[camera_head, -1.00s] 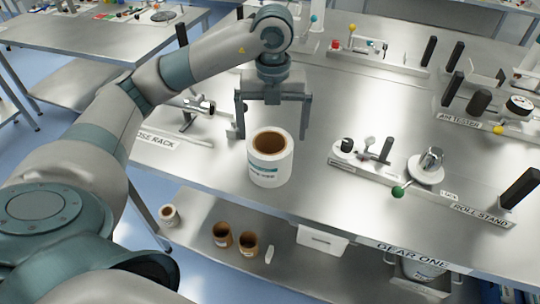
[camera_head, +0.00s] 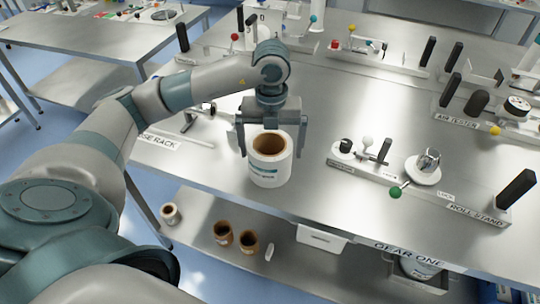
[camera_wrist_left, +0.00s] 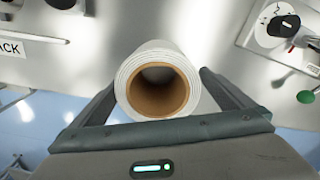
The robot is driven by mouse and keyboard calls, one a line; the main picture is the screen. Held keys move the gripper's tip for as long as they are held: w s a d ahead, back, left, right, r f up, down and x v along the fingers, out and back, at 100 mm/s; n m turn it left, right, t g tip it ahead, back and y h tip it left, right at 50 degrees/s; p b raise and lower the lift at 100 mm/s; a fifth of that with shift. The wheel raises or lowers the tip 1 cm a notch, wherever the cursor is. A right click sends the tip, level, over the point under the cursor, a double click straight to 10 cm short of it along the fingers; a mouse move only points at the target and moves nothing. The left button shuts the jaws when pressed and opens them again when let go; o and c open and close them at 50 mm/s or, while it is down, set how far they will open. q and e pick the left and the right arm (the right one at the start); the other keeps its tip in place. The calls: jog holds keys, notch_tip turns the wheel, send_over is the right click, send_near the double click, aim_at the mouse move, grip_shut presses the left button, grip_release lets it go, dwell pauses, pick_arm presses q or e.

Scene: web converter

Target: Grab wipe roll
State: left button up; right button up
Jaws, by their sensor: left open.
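The white wipe roll (camera_head: 268,172) with a brown core stands upright on the steel table near its front edge. My left gripper (camera_head: 270,152) is open above and around it, with one finger on each side of the roll in the head view. In the left wrist view the roll (camera_wrist_left: 150,52) shows end-on between the two open fingers (camera_wrist_left: 158,100), nearer the left finger. I cannot tell whether either finger touches it. My right gripper is not in view.
A roll stand fixture (camera_head: 424,172) with a green knob (camera_head: 395,192) lies farther right. The lower shelf (camera_head: 300,262) holds brown rolls (camera_head: 222,233).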

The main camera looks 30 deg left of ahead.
pick_arm(q)
jog(key=f, duration=0.1)
jog(key=f+p, duration=0.1)
jog(key=f, duration=0.1)
jog(key=shift+s, duration=0.25)
jog(key=shift+w+f, duration=0.1)
jog(key=shift+f, duration=0.25)
jog(key=c, duration=1.1)
jog(key=shift+r, duration=0.15)
